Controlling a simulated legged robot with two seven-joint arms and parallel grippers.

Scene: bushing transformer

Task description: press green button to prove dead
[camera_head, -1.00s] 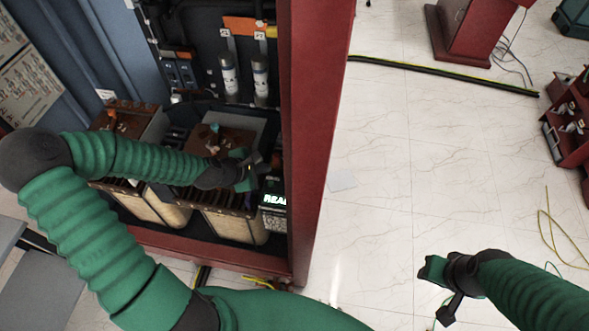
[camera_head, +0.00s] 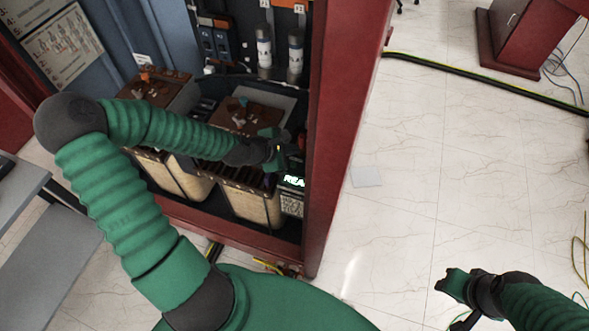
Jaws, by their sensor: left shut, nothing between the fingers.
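My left gripper (camera_head: 277,153) is shut and empty, reaching into the red cabinet (camera_head: 336,130) above the transformer units. A small device with a lit green-white display (camera_head: 294,181) sits just below and right of the gripper, by the cabinet's right wall. Only the start of its lit text shows; the cabinet post cuts off the rest. I cannot make out the green button, and I cannot tell whether the gripper touches the device. My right gripper (camera_head: 452,286) hangs over the floor at the lower right; its fingers are too unclear to read.
Tan transformer units (camera_head: 250,204) fill the cabinet floor under my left forearm. White cylinders (camera_head: 264,53) hang at the cabinet's back. A black cable (camera_head: 450,75) crosses the floor near a red stand (camera_head: 520,38). The tiled floor right of the cabinet is mostly clear.

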